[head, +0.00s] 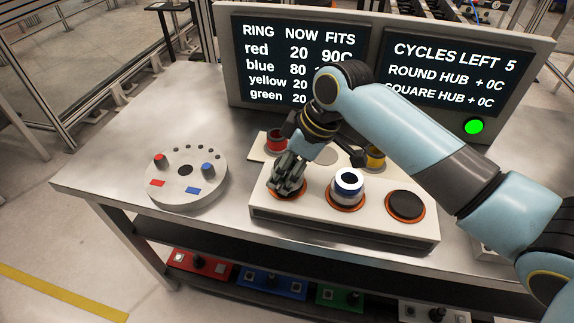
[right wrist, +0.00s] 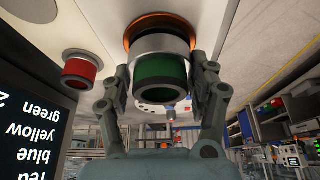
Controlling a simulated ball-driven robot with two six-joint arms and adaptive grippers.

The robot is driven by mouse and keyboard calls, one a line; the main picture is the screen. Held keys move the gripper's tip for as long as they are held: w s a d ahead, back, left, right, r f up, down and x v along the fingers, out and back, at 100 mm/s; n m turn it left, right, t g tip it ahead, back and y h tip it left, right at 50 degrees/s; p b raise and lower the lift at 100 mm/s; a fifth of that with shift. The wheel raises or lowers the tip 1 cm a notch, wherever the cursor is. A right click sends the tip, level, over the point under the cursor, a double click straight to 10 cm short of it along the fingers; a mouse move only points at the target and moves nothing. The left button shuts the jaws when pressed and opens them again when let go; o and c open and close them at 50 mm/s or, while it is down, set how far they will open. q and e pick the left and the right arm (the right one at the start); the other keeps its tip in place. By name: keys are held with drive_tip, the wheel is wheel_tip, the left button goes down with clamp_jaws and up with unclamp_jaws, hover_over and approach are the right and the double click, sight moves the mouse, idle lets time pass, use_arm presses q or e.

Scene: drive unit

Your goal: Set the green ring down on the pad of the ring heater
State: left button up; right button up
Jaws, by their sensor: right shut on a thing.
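My right gripper (head: 287,186) points down over the left pad of the white ring heater (head: 345,229). In the right wrist view it (right wrist: 160,95) is shut on the green ring (right wrist: 160,72), one finger on each side. The ring has a silver band and a dark middle. Its far end is at the orange-rimmed left pad (right wrist: 132,35); I cannot tell whether it touches. In the head view the gripper's fingers hide the green ring. My left gripper is not in view.
A blue-and-white ring (head: 347,186) stands on the middle pad. The right pad (head: 405,205) is bare. A red ring (head: 276,141) and a yellow ring (head: 375,157) stand behind the heater. A round grey fixture (head: 187,180) is to the left. A display (head: 300,60) stands behind.

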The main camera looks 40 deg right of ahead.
drive_tip(key=shift+f, duration=0.2)
idle(0.4)
drive_tip(key=o, duration=1.6)
drive_tip(key=shift+o, duration=0.2)
drive_tip(key=v, duration=1.2)
drive_tip(key=shift+w, duration=0.1)
